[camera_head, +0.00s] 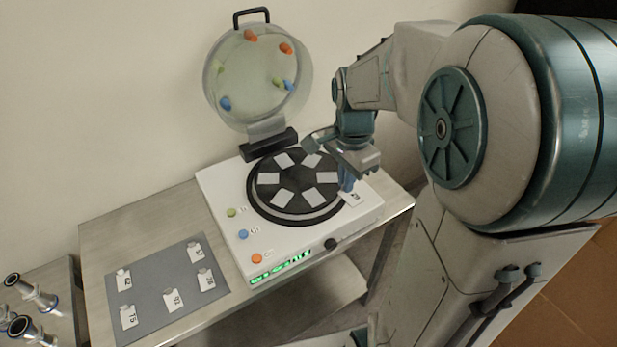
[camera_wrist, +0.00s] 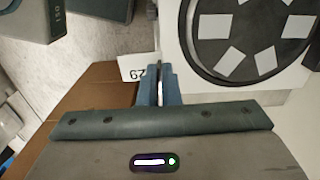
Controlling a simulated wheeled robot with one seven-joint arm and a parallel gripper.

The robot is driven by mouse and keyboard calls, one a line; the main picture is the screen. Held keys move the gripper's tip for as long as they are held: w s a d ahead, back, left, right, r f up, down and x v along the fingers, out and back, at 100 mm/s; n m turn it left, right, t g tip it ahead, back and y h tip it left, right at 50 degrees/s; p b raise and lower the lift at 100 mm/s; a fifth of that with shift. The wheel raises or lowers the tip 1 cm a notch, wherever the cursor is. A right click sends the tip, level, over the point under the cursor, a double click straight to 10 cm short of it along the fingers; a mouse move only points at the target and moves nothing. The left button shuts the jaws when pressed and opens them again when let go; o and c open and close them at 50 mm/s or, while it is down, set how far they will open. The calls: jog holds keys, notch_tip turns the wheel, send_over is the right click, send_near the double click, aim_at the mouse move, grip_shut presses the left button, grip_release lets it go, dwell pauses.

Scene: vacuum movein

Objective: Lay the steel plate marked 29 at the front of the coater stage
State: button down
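The steel plate marked 29 shows its white tag (camera_head: 353,198) beside the fingers of my gripper (camera_head: 347,184); the tag also shows in the wrist view (camera_wrist: 138,67). The blue fingers (camera_wrist: 158,80) are nearly together with the plate's thin edge between them, so my gripper looks shut on it. Most of the plate is hidden by the fingers. The coater stage (camera_head: 262,208) is a round black disc with several pale grey rectangles in a ring. My gripper is at its right side, above the right part of the white housing (camera_head: 240,262).
The round clear lid (camera_head: 245,100) with coloured knobs stands open behind the stage. A grey mat (camera_head: 150,285) at the left holds several tagged plates. Metal fittings (camera_head: 38,297) stand on another table far left.

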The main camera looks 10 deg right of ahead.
jog(key=p, duration=0.2)
send_over(311, 191)
notch_tip(311, 191, down, 6)
jog(key=shift+s+f, duration=0.1)
jog(key=shift+f, duration=0.15)
jog(key=shift+f+p, duration=0.4)
jog(key=shift+f, duration=1.65)
jog(key=shift+f, duration=0.1)
jog(key=shift+f, duration=0.15)
jog(key=c, duration=1.6)
grip_release()
jog(key=shift+c, duration=0.2)
jog(key=shift+r, duration=0.2)
